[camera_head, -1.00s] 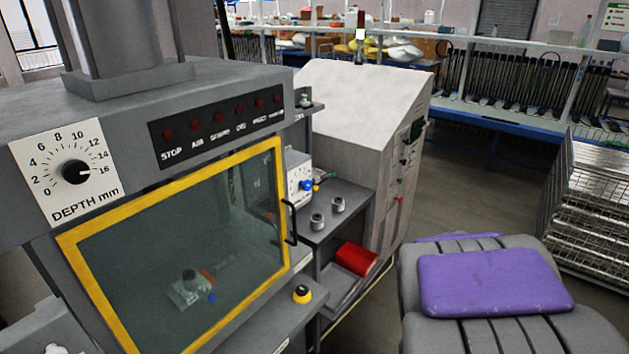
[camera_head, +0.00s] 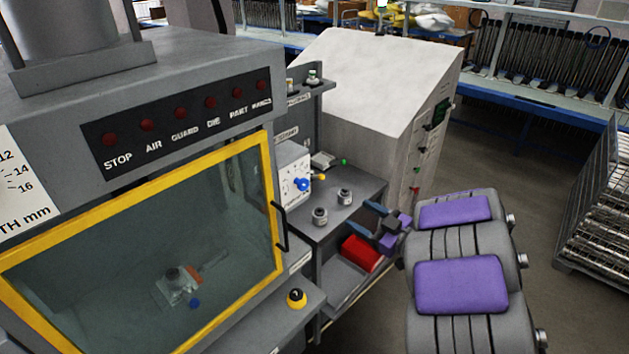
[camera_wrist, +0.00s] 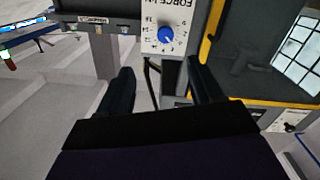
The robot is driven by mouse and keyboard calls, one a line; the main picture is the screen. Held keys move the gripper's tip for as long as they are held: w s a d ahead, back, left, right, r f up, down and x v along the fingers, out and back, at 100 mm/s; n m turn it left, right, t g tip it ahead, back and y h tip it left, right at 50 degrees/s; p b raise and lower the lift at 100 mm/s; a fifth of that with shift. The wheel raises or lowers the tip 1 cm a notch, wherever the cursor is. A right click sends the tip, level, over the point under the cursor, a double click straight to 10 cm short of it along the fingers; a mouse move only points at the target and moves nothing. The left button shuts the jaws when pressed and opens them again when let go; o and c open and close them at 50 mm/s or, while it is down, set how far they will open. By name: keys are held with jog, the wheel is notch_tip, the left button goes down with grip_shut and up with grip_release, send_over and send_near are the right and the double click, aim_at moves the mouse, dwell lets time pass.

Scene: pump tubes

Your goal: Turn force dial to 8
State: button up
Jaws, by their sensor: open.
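The force dial is a blue knob (camera_head: 302,185) on a white panel (camera_head: 290,165) at the side of the press, beyond the yellow-framed window. In the wrist view the blue knob (camera_wrist: 166,35) shows upside down on its white panel with numbers and the word FORCE. The knob's pointer setting is too small to tell. My gripper (camera_head: 376,224) is open and empty, to the right of and lower than the dial in the head view. In the wrist view its two dark fingers (camera_wrist: 163,82) are spread below the knob, apart from it.
Two small grey cylindrical parts (camera_head: 332,206) stand on the shelf below the dial. A red bin (camera_head: 361,253) is underneath. The door's black handle (camera_head: 280,226) and a yellow-black button (camera_head: 296,298) are nearby. A grey cabinet (camera_head: 375,95) stands behind.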

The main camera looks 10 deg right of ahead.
aim_at(306, 186)
jog(key=shift+y, duration=0.4)
jog(key=b+x, duration=0.1)
jog(key=x, duration=0.7)
jog(key=b+x, duration=0.1)
jog(key=x, duration=0.8)
jog(key=shift+a, duration=0.5)
jog(key=shift+d, duration=0.1)
jog(key=shift+d, duration=0.1)
jog(key=c, duration=1)
